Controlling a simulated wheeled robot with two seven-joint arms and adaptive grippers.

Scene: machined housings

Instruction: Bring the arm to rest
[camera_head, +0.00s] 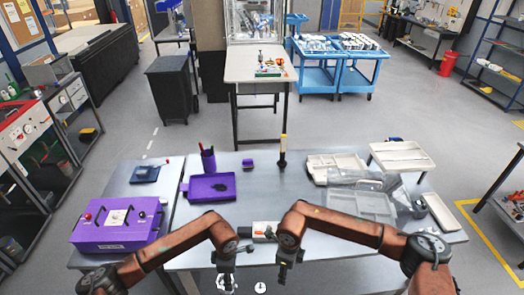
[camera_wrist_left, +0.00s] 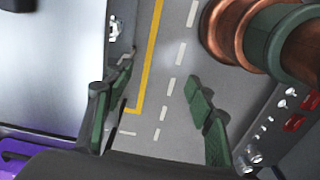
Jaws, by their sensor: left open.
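My left arm comes in from the left in the head view, and its gripper (camera_head: 227,281) hangs at the near edge of the metal table (camera_head: 240,222). In the left wrist view the two green fingers of the left gripper (camera_wrist_left: 152,98) stand wide apart with nothing between them. Grey floor with a yellow line and white dashes shows beyond them. My right arm comes in from the right, and its gripper (camera_head: 283,272) points down close to the left one, near the same edge. Its fingers are too small and dark to read.
A pale grey machined part (camera_head: 265,231) lies between my wrists. A purple tray (camera_head: 208,187), a purple case (camera_head: 118,222) and a dark blue item (camera_head: 145,173) are on the left. Pale trays (camera_head: 362,205) crowd the right. The table's middle is mostly clear.

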